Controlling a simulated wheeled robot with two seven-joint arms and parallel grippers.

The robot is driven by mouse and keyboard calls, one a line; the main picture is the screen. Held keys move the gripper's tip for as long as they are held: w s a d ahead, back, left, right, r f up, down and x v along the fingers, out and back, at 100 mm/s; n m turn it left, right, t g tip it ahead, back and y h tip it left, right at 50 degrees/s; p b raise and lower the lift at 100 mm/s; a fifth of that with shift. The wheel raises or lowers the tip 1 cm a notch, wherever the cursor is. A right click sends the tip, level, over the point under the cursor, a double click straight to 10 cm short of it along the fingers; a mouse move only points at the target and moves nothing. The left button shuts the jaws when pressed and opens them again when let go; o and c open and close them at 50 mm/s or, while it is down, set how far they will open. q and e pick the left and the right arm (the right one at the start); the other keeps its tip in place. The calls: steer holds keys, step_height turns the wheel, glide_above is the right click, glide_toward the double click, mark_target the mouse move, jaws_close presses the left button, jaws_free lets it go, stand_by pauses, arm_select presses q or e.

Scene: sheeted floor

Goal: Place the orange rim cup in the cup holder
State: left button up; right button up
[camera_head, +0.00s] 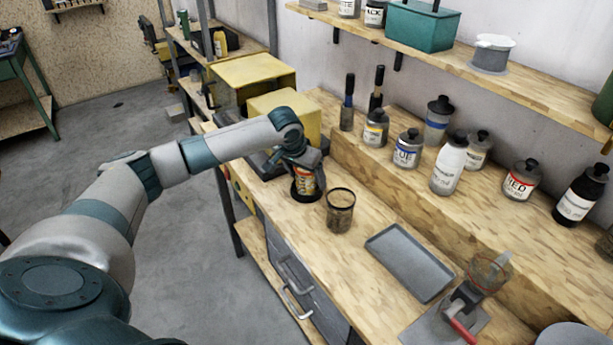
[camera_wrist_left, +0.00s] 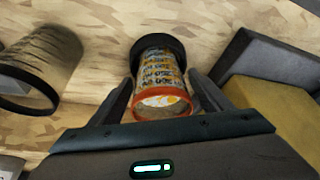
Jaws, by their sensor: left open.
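The orange rim cup (camera_head: 306,181) stands on the wooden bench in the head view. In the left wrist view the cup (camera_wrist_left: 160,72) shows a patterned wall and an orange rim towards me. A dark round holder-like ring (camera_wrist_left: 157,44) surrounds its base; it also shows in the head view (camera_head: 304,195). I cannot tell whether this is the cup holder or how deep the cup sits in it. My left gripper (camera_head: 301,163) is open, with its fingers (camera_wrist_left: 162,97) on both sides of the cup. Contact is unclear. My right gripper is out of view.
A dark-rimmed cup (camera_head: 340,212) stands close to the right. Beyond it are a grey tray (camera_head: 408,262) and a red-handled device (camera_head: 466,302). Yellow boxes (camera_head: 285,105) stand behind the gripper. Several bottles (camera_head: 449,165) line the raised ledge.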

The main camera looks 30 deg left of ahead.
arm_select(q)
steer(key=shift+r, duration=0.15)
steer(key=shift+s+r, duration=0.1)
steer(key=shift+r, duration=0.15)
steer(key=b+v, duration=0.2)
steer(key=v, duration=0.9)
steer(key=shift+r+b, duration=0.2)
steer(key=shift+b, duration=0.15)
